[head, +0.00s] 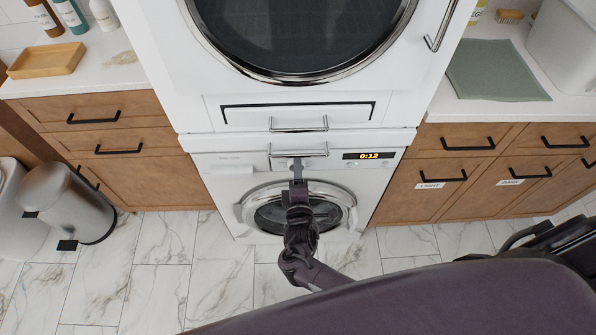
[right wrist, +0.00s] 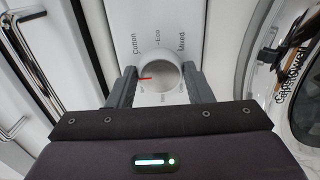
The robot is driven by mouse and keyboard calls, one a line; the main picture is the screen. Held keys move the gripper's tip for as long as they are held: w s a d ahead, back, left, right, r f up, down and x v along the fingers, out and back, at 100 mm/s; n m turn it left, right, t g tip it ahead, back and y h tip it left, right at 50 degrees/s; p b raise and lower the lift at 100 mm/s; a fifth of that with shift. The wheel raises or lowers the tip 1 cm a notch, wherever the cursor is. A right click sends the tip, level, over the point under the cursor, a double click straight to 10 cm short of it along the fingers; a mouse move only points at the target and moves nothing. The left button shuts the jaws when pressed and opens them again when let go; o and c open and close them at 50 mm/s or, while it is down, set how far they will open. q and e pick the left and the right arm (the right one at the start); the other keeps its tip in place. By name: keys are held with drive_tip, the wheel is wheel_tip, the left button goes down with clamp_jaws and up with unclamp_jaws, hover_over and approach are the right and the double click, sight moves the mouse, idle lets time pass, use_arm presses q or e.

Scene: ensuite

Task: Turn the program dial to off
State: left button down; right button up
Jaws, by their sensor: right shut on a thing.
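The program dial (right wrist: 162,72) is a round pale knob on the washer's white panel, seen in the right wrist view. Its red mark points to the left of that picture, and the labels Cotton, Eco and Mixed stand around its far side. Smaller labels by its near side are too small to read. My right gripper (head: 297,165) is shut on the dial, one finger on each side. In the head view the gripper covers most of the dial on the lower washer (head: 225,185). The lit display (head: 368,156) reads 0:12. My left gripper is not in view.
A dryer (head: 190,105) is stacked above, with a bar handle (head: 298,128) just over my right gripper. The washer's round door (head: 245,212) is below it. Wooden cabinets (head: 120,165) flank both sides. A steel bin (head: 75,205) stands left on the marble floor.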

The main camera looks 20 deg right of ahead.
drive_tip(key=o, duration=1)
drive_tip(key=v, duration=0.7)
drive_tip(key=shift+s+a, duration=0.15)
drive_tip(key=shift+s, duration=0.25)
